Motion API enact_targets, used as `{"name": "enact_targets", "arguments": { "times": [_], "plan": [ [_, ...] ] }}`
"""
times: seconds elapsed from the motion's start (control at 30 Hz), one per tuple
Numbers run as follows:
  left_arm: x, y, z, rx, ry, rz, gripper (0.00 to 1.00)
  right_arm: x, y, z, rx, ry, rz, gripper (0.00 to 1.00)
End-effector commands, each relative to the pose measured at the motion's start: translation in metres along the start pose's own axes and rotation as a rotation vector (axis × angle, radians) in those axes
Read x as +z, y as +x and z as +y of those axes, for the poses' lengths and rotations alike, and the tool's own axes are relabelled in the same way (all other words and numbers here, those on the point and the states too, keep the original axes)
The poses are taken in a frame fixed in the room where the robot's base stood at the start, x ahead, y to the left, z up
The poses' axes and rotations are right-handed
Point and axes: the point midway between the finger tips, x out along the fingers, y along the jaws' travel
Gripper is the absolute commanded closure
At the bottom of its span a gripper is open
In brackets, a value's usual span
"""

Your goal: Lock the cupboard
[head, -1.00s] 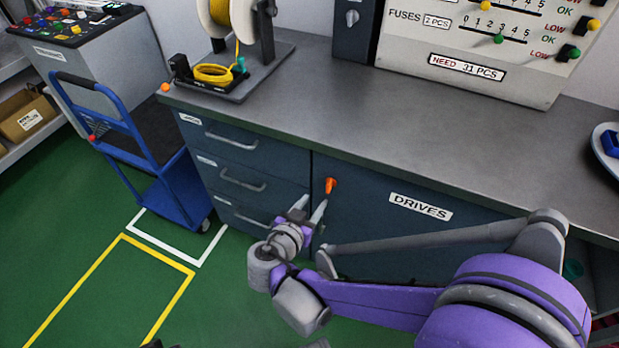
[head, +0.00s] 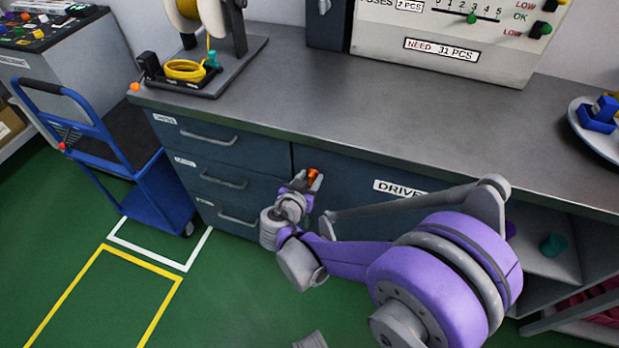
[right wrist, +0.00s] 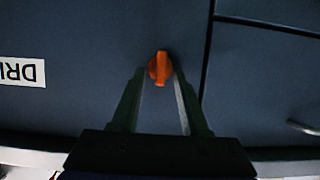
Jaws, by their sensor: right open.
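The cupboard door (head: 350,204) labelled DRIVES is dark blue-grey and looks closed under the grey worktop. Its orange turn knob (head: 313,174) sits near the door's upper left edge. In the right wrist view the orange knob (right wrist: 160,68) stands with its grip in line with my fingers. My right gripper (head: 304,180) is open at the knob. In the right wrist view the fingertips of my right gripper (right wrist: 160,75) lie on either side of the knob; I cannot tell whether they touch it. My left gripper is not in view.
Drawers with bar handles (head: 222,180) stand left of the door. A blue trolley (head: 120,150) stands further left on the green floor. Open shelves (head: 545,262) lie right of the cupboard. A plate with blue parts (head: 590,140) is on the worktop (head: 400,110).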

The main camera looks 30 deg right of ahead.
Motion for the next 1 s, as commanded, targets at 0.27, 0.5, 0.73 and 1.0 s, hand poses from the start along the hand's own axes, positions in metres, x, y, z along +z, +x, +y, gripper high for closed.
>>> {"name": "enact_targets", "arguments": {
  "times": [0.27, 0.5, 0.73, 1.0],
  "plan": [
    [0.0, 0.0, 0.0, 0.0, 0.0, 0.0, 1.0, 0.0, -0.0002, 0.0, 0.0, 0.0, 0.0, 0.98],
    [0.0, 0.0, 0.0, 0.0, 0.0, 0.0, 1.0, 0.0, 0.0, 0.0, 0.0, 0.0, 0.0, 1.0],
    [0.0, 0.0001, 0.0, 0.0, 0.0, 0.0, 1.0, 0.0, 0.0001, -0.0005, 0.008, -0.018, 0.0, 1.0],
    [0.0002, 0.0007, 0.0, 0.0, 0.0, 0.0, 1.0, 0.0002, 0.0006, -0.0035, 0.057, -0.135, 0.0, 1.0]
  ]
}}
